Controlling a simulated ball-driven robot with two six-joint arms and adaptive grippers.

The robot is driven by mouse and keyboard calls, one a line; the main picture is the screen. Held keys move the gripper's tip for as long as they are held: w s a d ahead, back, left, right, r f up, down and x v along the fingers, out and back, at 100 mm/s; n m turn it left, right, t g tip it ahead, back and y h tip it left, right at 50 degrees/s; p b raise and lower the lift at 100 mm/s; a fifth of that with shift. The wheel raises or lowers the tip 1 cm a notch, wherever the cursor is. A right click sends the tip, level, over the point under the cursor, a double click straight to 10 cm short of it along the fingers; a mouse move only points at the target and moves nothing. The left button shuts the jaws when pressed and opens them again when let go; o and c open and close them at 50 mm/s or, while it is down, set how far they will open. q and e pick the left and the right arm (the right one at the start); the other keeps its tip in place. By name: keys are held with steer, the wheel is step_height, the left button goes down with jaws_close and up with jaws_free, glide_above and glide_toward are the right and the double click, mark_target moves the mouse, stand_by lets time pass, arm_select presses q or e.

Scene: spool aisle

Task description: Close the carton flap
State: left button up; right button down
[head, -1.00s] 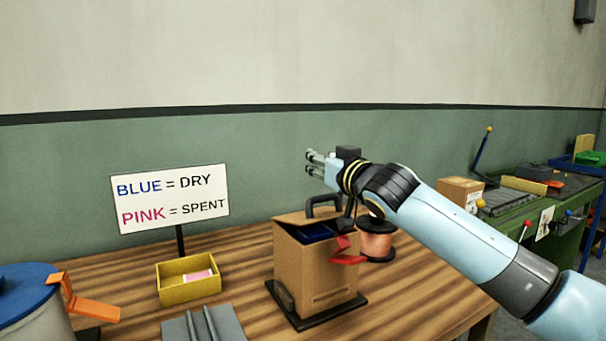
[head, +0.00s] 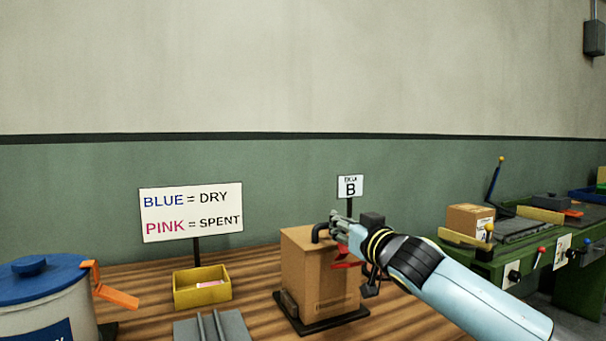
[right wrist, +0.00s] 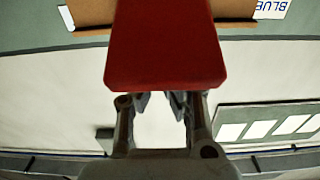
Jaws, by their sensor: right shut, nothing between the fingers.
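The brown carton (head: 318,278) stands upright on a black base on the wooden bench. A red tab (head: 345,259) shows by the carton's right side, partly behind my arm. In the right wrist view a large red piece (right wrist: 165,45) lies before the fingers, and a brown strip shows at the top. My left gripper is out of view.
A yellow tray (head: 202,298) with a pink item and a white sign (head: 191,213) stand left of the carton. A lidded bucket (head: 40,300) with an orange latch is far left. A grey grooved block (head: 210,328) lies in front. A "B" sign (head: 350,187) stands behind.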

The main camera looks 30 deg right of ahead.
steer(key=shift+f, duration=0.5)
steer(key=shift+s, duration=0.1)
steer(key=shift+s, duration=0.2)
steer(key=s+a, duration=0.1)
steer(key=s, duration=1)
steer(key=shift+s+a+f, duration=0.15)
steer(key=shift+s+a, duration=0.1)
